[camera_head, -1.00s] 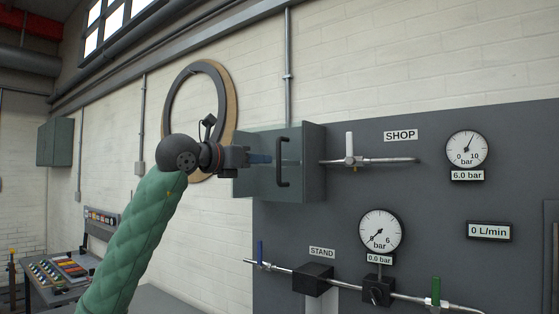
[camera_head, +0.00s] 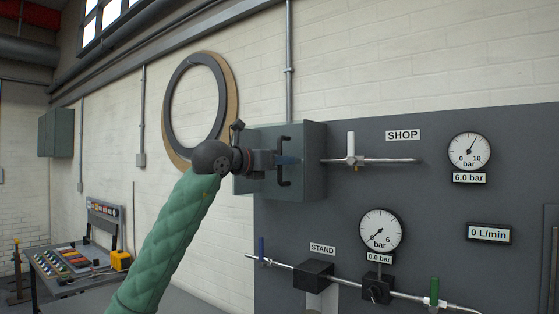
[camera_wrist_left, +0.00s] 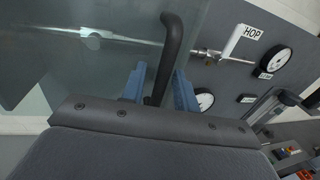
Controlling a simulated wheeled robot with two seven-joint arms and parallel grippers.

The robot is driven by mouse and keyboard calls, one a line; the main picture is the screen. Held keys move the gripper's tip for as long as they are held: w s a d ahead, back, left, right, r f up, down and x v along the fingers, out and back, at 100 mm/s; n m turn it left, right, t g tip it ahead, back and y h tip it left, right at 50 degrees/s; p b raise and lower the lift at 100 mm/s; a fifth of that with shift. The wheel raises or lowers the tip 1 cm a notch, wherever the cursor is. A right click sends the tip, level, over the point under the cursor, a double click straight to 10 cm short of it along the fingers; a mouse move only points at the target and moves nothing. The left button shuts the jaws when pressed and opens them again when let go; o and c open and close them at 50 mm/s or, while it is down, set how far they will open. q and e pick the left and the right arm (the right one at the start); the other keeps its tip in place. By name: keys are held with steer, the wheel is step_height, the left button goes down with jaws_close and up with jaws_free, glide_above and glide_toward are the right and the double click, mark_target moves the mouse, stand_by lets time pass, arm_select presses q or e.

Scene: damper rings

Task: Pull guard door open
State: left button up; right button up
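The guard door (camera_head: 308,185) is a grey-green, partly see-through panel of a box on the dark wall panel, with a black vertical bar handle (camera_head: 284,143). It looks closed. My left gripper (camera_head: 292,160) is at the handle in the head view. In the left wrist view its two blue fingers (camera_wrist_left: 160,88) stand apart, one on each side of the handle (camera_wrist_left: 169,50), with a visible gap on the right side. My right gripper is not in view.
The dark panel (camera_head: 450,200) holds a SHOP gauge (camera_head: 469,151), a lower gauge (camera_head: 381,229), and a STAND pipe with a blue lever (camera_head: 261,249) and a green lever (camera_head: 434,291). A large ring (camera_head: 170,110) hangs on the wall at left. A control desk (camera_head: 75,265) stands lower left.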

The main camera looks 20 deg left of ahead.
arm_select(q)
jaws_close()
steer(key=shift+s, duration=0.1)
